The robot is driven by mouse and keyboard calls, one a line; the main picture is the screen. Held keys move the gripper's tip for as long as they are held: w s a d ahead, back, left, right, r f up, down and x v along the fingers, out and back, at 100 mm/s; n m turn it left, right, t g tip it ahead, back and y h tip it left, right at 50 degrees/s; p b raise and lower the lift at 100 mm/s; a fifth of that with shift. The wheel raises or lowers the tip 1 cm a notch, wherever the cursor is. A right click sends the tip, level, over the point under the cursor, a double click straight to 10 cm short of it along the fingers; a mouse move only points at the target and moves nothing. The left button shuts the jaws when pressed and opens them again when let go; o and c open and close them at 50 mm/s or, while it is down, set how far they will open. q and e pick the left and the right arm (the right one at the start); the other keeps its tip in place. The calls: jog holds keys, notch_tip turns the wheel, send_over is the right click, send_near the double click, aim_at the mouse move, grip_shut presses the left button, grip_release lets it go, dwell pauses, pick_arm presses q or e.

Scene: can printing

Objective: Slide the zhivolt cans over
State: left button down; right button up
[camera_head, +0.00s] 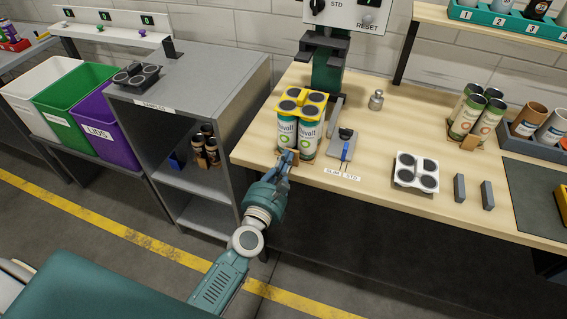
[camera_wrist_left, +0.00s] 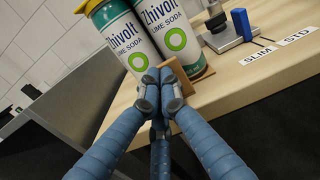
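The white-and-green Zhivolt cans (camera_head: 308,137) stand upright in a tight group with a yellow piece (camera_head: 316,98) around their dark tops. They sit near the front left of the wooden bench, and two show large in the left wrist view (camera_wrist_left: 166,32). A brown tab (camera_wrist_left: 190,82) stands at their front foot. My left gripper (camera_head: 284,160) is at this tab, in front of the cans. Its fingertips (camera_wrist_left: 161,88) are close together and appear shut on the tab; the exact contact is partly hidden by the fingers. My right gripper is not in view.
Right of the cans are a grey plate (camera_head: 339,149) with a blue-handled part and SLIM and STD labels (camera_head: 341,174). A white tray with dark discs (camera_head: 408,183) and other cans (camera_head: 470,117) stand farther right. A green-and-grey press (camera_head: 327,72) rises behind.

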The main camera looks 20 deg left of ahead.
pick_arm(q)
jog(key=w, duration=0.3)
jog(key=w+b, duration=0.1)
jog(key=w, duration=0.6)
jog(key=shift+w+d+f+b, duration=0.2)
jog(key=shift+f+b, duration=0.15)
jog(key=shift+b, duration=0.05)
jog(key=shift+w+r, duration=0.2)
jog(key=shift+w, duration=0.1)
jog(key=shift+w+r, duration=0.1)
jog(key=shift+w, duration=0.35)
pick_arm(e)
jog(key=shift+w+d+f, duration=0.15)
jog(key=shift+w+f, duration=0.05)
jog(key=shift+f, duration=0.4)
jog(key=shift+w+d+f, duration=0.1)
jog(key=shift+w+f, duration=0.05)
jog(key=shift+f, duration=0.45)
pick_arm(q)
jog(key=shift+s+d, duration=0.1)
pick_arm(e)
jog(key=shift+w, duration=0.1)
